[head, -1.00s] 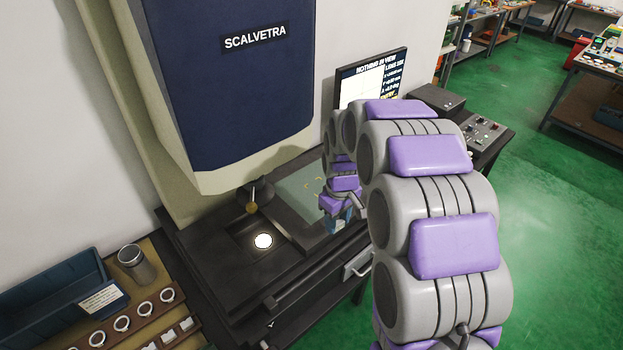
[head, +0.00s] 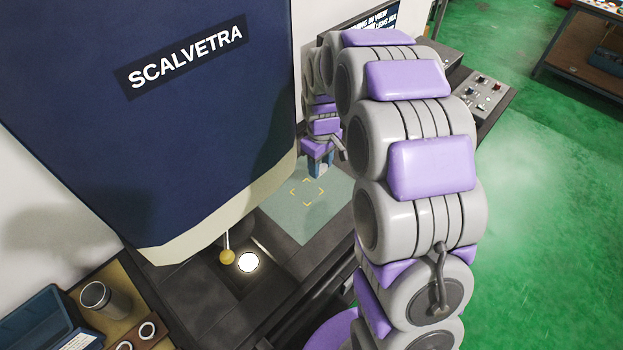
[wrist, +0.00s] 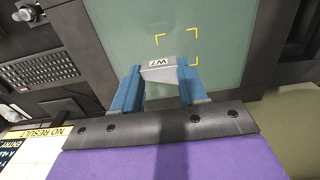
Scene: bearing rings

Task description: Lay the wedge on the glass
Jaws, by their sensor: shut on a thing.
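The wedge (wrist: 158,72), a small grey-white block labelled W7, sits between the two blue fingers of my gripper (wrist: 158,84) in the wrist view. My gripper (head: 318,168) is shut on it and stands over the back part of the glass in the head view. The glass (head: 290,210) is a pale green plate with yellow corner marks (head: 307,191). In the wrist view the glass (wrist: 110,25) lies beyond the wedge, with the marks just past it. I cannot tell whether the wedge touches the glass. In the head view the wedge is not clearly visible.
The SCALVETRA machine head (head: 160,110) overhangs the left side. A brass-tipped lever (head: 227,256) and a bright round light (head: 248,262) are near the glass. A keyboard (wrist: 50,66) and a screen (wrist: 25,150) lie close by. A metal cup (head: 100,298) stands at lower left.

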